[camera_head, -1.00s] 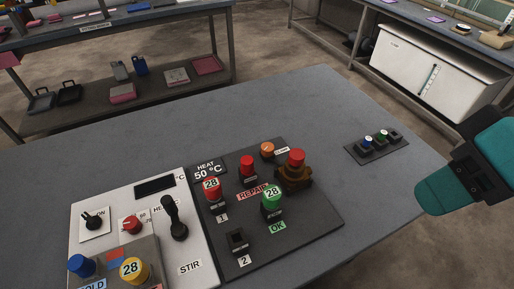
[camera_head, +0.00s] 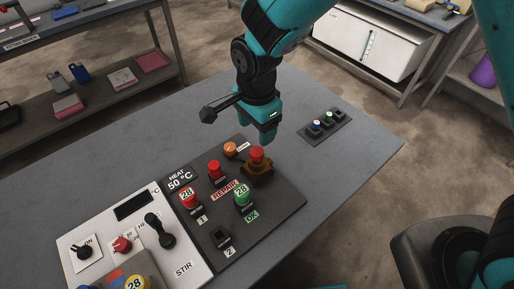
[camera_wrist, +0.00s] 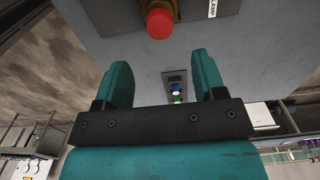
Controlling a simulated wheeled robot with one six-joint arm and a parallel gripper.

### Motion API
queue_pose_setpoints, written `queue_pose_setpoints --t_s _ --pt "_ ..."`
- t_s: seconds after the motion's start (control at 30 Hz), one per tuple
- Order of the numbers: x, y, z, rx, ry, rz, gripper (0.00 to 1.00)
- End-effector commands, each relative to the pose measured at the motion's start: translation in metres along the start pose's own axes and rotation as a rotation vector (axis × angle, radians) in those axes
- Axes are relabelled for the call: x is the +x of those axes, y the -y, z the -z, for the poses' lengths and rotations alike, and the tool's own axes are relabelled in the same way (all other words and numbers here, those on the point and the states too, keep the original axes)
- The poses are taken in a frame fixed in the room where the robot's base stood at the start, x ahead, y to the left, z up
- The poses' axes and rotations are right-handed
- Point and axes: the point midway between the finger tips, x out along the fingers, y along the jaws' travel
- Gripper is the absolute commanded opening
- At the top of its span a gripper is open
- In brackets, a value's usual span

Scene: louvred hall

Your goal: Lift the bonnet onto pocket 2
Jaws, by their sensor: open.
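The dark panel (camera_head: 283,200) holds pocket 2 (camera_head: 220,236), a black socket with an open-looking top beside a "2" label. A red cap marked 28 (camera_head: 188,196) sits at the "1" label, and a green cap marked 28 (camera_head: 241,194) stands near "OK". A brown holder (camera_head: 257,172) at the panel's back right carries a red round top (camera_head: 257,153). I cannot tell for sure which piece is the bonnet. My gripper (camera_head: 266,142) is open and empty, above and just behind the brown holder. In the wrist view the red top (camera_wrist: 160,24) lies beyond my open fingers (camera_wrist: 160,60).
A red button (camera_head: 214,168) and an orange knob (camera_head: 231,149) stand left of the holder. The white HEAT/STIR unit (camera_head: 185,258) with a black lever (camera_head: 157,228) adjoins the panel. A small button strip (camera_head: 324,125) lies behind right. The grey table (camera_head: 345,170) is clear to the right.

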Motion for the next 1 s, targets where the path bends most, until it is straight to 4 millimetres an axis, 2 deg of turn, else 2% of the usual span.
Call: queue_pose_setpoints --t_s 0.27,0.7,0.83,1.0 --pt "0.025 0.0 0.0 0.002 0.0 -0.001 0.64" --pt "0.087 -0.001 0.0 0.0 0.001 -0.002 0.64" --pt "0.097 0.0 0.0 0.0 0.001 -0.001 0.64" --pt "0.1 0.0 0.0 0.0 0.001 0.0 0.64"
